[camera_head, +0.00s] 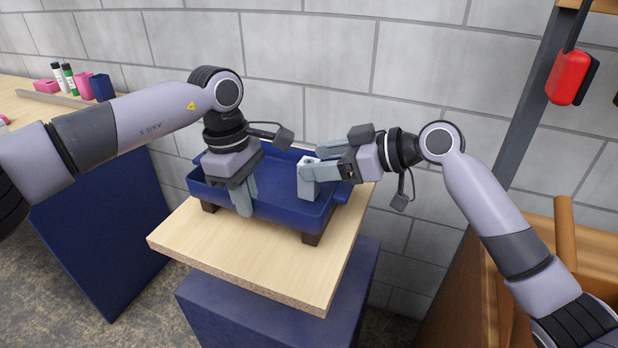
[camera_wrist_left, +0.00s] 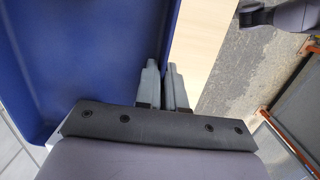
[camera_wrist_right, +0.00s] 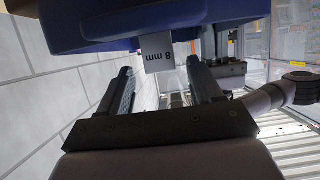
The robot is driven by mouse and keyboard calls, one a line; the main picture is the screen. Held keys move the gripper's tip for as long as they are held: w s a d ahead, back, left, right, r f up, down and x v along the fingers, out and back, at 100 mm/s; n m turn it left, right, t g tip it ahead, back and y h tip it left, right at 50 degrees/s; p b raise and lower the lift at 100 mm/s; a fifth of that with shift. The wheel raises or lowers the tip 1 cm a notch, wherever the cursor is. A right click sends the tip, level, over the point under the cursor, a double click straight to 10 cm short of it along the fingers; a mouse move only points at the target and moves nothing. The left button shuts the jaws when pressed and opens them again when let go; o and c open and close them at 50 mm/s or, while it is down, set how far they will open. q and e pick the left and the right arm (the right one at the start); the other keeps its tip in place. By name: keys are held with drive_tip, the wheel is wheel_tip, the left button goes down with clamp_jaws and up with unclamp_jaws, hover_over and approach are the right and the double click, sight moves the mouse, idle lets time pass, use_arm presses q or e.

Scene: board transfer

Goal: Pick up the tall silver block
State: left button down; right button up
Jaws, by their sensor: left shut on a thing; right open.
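The tall silver block (camera_head: 308,186) stands upright in the blue tray (camera_head: 283,210), near its right end. In the right wrist view the block (camera_wrist_right: 156,50) shows an "8 mm" label. My right gripper (camera_head: 314,163) is open and reaches in from the right at the block's upper part. In the right wrist view its fingers (camera_wrist_right: 162,80) lie to either side of the block, with gaps. My left gripper (camera_head: 243,203) points down at the tray's near side and is shut on the tray wall. Its fingers (camera_wrist_left: 163,68) straddle the wall in the left wrist view.
The tray rests on dark brown feet on a light wooden tabletop (camera_head: 245,270), close to a grey block wall. A bench at the left holds pink boxes (camera_head: 47,86), bottles (camera_head: 69,77) and a blue box (camera_head: 101,86). A red item (camera_head: 570,77) hangs at the upper right.

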sight(309, 161)
drive_tip(key=shift+x, duration=1.55)
drive_tip(key=shift+s, duration=0.1)
drive_tip(key=c, duration=1.2)
wheel_tip(309, 161, up, 10)
drive_tip(key=shift+r, duration=0.1)
use_arm(q)
drive_tip(key=c, duration=1.2)
unclamp_jaws()
drive_tip(key=shift+o, duration=0.2)
